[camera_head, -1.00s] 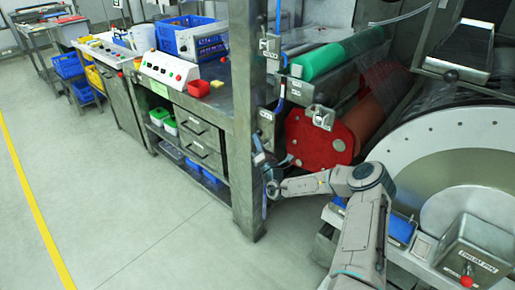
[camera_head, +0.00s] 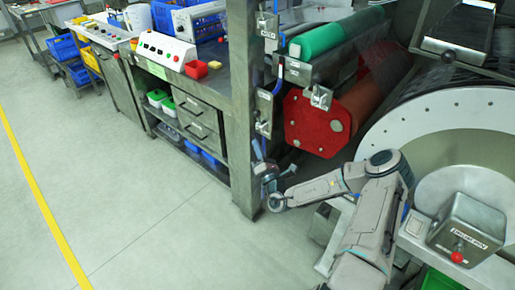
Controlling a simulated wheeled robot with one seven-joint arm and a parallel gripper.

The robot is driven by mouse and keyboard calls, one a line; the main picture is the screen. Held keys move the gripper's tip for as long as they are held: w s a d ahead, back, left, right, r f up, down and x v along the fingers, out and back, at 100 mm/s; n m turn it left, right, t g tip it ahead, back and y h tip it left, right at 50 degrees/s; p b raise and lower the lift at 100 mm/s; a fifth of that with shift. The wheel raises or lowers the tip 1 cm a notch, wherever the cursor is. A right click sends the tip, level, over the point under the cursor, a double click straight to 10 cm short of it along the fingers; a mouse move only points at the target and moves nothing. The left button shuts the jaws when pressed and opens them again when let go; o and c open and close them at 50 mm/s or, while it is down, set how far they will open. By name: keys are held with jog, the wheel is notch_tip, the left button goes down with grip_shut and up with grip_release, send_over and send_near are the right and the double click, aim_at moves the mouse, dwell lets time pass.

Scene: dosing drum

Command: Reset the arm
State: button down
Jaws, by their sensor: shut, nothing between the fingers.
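My gripper (camera_head: 261,168) is at the end of my grey arm (camera_head: 378,215), in front of the steel post at the workbench's right corner. It is small in the picture and looks shut, with nothing seen in it. My arm rises from the lower right, bends at a dark-capped joint, and reaches left to a wrist beside the post. The red end plate (camera_head: 315,122) of the roller machine is behind and above the forearm. I cannot tell whether the gripper touches the post.
The steel post (camera_head: 243,110) stands close to my wrist. The workbench (camera_head: 213,85) carries a control box (camera_head: 166,50) and a red container (camera_head: 197,69). A large white drum (camera_head: 440,130) and a grey box with a red button (camera_head: 467,230) are at right. The floor (camera_head: 130,190) at left is clear.

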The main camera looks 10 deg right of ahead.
dwell(0.5)
jog(key=s+a+r+n+g+y, duration=0.55)
jog(key=s+a+n+g, duration=0.45)
jog(key=n, duration=0.5)
jog(key=s+a+r+n+g+y, duration=0.4)
jog(key=s+a+n+g+y, duration=0.4)
jog(key=n+g, duration=0.5)
jog(key=s+d+r+n+t+h, duration=0.2)
jog(key=s+d+r+n+h, duration=0.2)
jog(key=s+d+n+h, duration=0.4)
jog(key=s+d+r+n+t+h, duration=0.1)
jog(key=s+d+r+n+h, duration=0.3)
jog(key=s+d+n+h, duration=0.3)
jog(key=s+d+h, duration=0.1)
jog(key=s+h, duration=0.2)
jog(key=shift+r+n+t, duration=0.25)
jog(key=shift+n+t, duration=0.15)
